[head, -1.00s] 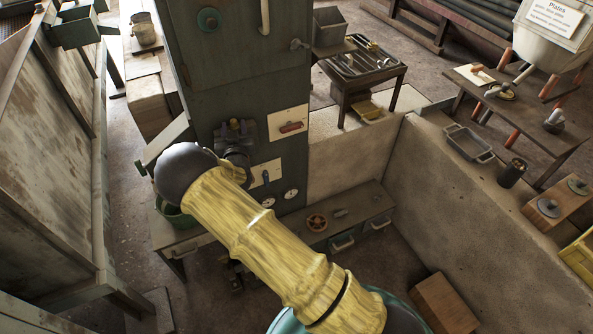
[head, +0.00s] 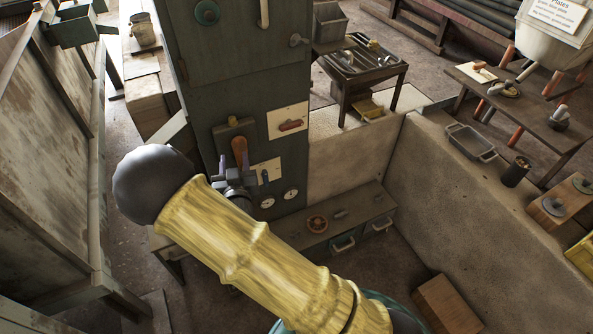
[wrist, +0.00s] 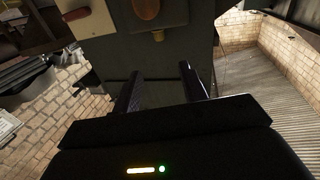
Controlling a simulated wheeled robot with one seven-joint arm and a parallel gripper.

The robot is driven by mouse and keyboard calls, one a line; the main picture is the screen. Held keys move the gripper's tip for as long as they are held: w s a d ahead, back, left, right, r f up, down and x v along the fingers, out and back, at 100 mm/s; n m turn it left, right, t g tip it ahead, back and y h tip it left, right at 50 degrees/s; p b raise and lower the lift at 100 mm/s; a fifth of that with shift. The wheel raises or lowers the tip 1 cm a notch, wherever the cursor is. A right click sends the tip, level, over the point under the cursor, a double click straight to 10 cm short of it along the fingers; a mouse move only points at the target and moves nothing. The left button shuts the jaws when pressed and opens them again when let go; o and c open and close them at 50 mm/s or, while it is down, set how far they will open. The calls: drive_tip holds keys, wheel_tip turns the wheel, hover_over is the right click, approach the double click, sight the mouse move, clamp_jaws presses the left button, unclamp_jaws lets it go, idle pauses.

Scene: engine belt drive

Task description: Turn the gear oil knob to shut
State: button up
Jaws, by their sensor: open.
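My gripper (head: 233,162) is just in front of and below this knob, partly behind my arm. In the wrist view my gripper (wrist: 161,72) has its two fingers apart with nothing between them. The knob lies beyond the fingertips, not gripped.
Right of the knob, the cabinet has a red handle (head: 290,125) on a pale plate, a blue lever (head: 265,176) on another plate, and two round gauges (head: 291,194). A low bench (head: 345,218) with drawers stands at lower right. A concrete wall (head: 450,205) runs beyond it.

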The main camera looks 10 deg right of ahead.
drive_tip(key=s+d+r+m+g+p, duration=0.1)
drive_tip(key=s+d+r+g+p, duration=0.1)
drive_tip(key=s+d+g, duration=0.2)
drive_tip(key=s+d+r+g+p, duration=0.2)
drive_tip(key=s+d+g, duration=0.3)
drive_tip(key=d, duration=0.6)
drive_tip(key=shift+s+r+m+g, duration=0.3)
drive_tip(key=shift+r+m+g, duration=0.15)
drive_tip(key=shift+g, duration=0.75)
drive_tip(key=shift+r, duration=0.1)
drive_tip(key=s+d+r+g, duration=0.2)
drive_tip(key=s+d, duration=0.1)
drive_tip(key=s, duration=0.3)
drive_tip(key=s+d+r+n+g, duration=0.1)
drive_tip(key=s+d+g, duration=0.1)
drive_tip(key=s, duration=0.3)
drive_tip(key=shift+s+d+r, duration=0.35)
drive_tip(key=shift+d+r, duration=0.05)
drive_tip(key=shift+d, duration=0.4)
drive_tip(key=shift+w+n, duration=0.1)
drive_tip(key=shift+n, duration=0.15)
drive_tip(key=shift+c, duration=0.6)
drive_tip(key=shift+a, duration=0.1)
